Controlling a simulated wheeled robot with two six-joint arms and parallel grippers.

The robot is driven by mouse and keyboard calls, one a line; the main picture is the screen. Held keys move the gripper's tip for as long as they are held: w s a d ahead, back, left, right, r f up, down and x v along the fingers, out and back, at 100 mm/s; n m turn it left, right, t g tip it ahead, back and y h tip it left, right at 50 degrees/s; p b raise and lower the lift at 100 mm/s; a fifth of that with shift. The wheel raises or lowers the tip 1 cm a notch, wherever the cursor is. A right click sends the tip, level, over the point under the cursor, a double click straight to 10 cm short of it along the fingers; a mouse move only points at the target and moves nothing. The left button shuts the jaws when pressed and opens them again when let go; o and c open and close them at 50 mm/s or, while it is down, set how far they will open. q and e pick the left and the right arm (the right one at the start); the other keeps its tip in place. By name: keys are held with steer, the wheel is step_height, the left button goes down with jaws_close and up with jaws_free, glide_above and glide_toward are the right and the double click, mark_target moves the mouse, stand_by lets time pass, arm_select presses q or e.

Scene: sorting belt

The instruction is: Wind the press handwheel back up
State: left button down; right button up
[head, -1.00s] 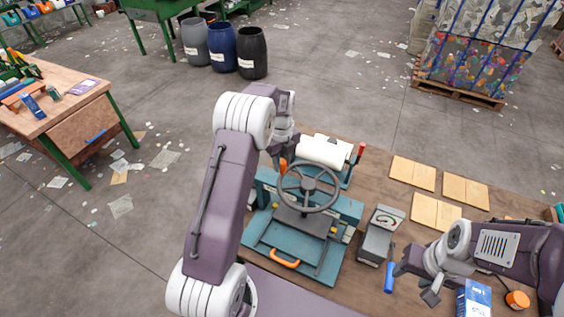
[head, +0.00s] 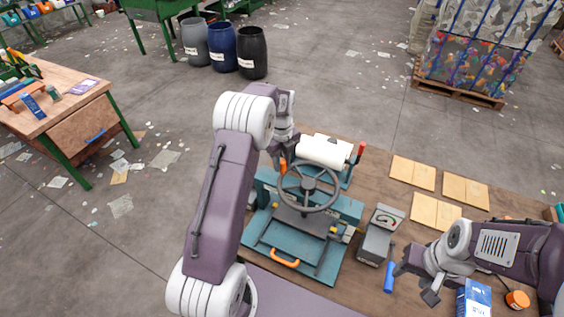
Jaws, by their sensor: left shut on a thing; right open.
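The press (head: 263,232) is a teal machine on the workbench, with a dark grey handwheel (head: 333,203) lying nearly flat above its plate. An orange grip (head: 283,166) stands at the wheel's far left rim. My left gripper (head: 283,160) is shut on this grip of the handwheel; its fingers are small and partly hidden by my own arm. An orange bar handle (head: 285,263) is at the press's near edge. My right gripper (head: 413,284) is open and empty, low on the right, beside a blue handle (head: 389,277).
A grey device with a dial (head: 379,236) stands right of the press. A white roll (head: 324,151) with a red-handled lever is behind it. Cardboard squares (head: 413,173) lie on the bench (head: 372,180). A blue box (head: 474,299) and orange-topped item (head: 517,299) are near my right arm.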

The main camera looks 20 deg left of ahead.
arm_select(q)
steer(key=shift+s+n, duration=0.2)
steer(key=shift+n, duration=0.1)
stand_by(0.5)
